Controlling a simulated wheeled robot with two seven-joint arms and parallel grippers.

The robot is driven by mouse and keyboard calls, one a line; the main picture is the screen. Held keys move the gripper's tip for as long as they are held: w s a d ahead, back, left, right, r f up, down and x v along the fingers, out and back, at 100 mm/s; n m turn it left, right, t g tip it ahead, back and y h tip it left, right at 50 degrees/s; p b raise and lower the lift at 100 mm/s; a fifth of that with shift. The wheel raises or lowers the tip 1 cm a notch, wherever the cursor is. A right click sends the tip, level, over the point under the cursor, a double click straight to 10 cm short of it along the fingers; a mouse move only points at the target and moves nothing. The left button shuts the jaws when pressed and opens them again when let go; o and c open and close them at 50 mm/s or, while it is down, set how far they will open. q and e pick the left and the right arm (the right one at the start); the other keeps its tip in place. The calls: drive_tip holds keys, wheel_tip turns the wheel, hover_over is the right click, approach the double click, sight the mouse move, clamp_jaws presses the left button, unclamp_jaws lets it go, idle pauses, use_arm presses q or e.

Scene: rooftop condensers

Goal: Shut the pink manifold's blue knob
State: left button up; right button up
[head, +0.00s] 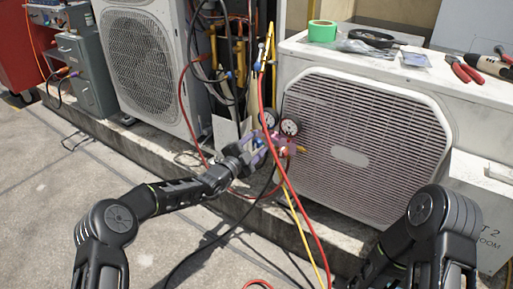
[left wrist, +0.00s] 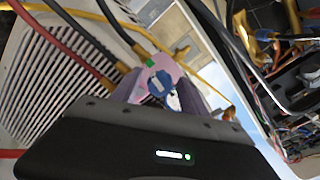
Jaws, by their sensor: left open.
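The pink manifold (left wrist: 172,68) shows in the left wrist view, with its blue knob (left wrist: 160,84) facing the camera. In the head view the manifold (head: 277,138) hangs in front of the white condenser's left edge, below two round gauges, and is partly hidden by my gripper. My left gripper (head: 266,147) is open at the manifold. In the left wrist view its two fingers (left wrist: 161,90) stand on either side of the blue knob. I cannot tell whether they touch it. My right arm shows at the lower right of the head view, but its gripper is out of view.
Red and yellow hoses (head: 284,186) hang down past the manifold, close to my left gripper. The condenser (head: 360,150) stands behind. Green tape (head: 322,31) and red-handled pliers (head: 464,70) lie on its top. The concrete floor (head: 50,180) at left is mostly clear.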

use_arm(q)
clamp_jaws()
idle(0.6)
